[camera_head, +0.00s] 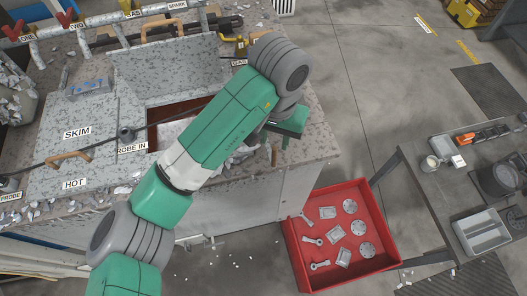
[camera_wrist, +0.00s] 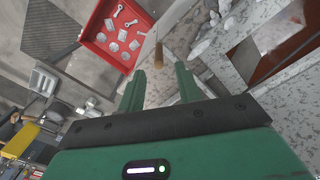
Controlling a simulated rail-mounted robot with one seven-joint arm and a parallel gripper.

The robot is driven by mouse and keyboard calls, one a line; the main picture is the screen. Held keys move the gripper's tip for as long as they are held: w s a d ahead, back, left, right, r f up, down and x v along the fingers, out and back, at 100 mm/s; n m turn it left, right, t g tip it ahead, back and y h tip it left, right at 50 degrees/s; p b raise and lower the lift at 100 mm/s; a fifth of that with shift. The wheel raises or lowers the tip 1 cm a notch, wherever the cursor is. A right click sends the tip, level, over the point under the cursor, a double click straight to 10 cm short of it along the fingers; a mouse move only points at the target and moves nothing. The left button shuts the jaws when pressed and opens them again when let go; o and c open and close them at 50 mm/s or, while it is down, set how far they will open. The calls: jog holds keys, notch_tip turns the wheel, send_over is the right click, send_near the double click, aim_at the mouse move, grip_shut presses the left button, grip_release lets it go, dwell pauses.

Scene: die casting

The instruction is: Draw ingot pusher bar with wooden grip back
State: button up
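The wooden grip (camera_wrist: 158,51) of the ingot pusher bar shows in the wrist view, near the bench edge, pointing toward my gripper. The bar beyond the grip is hard to make out. In the head view a small brown piece that looks like the same grip (camera_head: 274,156) sits at the right edge of the furnace bench, just below my gripper. My gripper (camera_wrist: 159,72) is open and empty; its two green fingers stand apart, with the grip ahead of the gap and not touched. In the head view my gripper (camera_head: 289,124) is partly hidden behind my arm.
The grey speckled furnace bench (camera_head: 315,148) has an open well (camera_head: 165,137), partly covered by my arm. A lid with a wooden handle (camera_head: 68,158) lies left. A red crate (camera_head: 292,255) with cast parts stands below right. A dark table (camera_head: 420,185) is farther right.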

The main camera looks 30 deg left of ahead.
aim_at(275, 154)
notch_tip(275, 154, down, 8)
jog(key=shift+r+p, duration=0.2)
jog(key=shift+p, duration=0.1)
grip_shut()
jog(key=shift+d, duration=0.1)
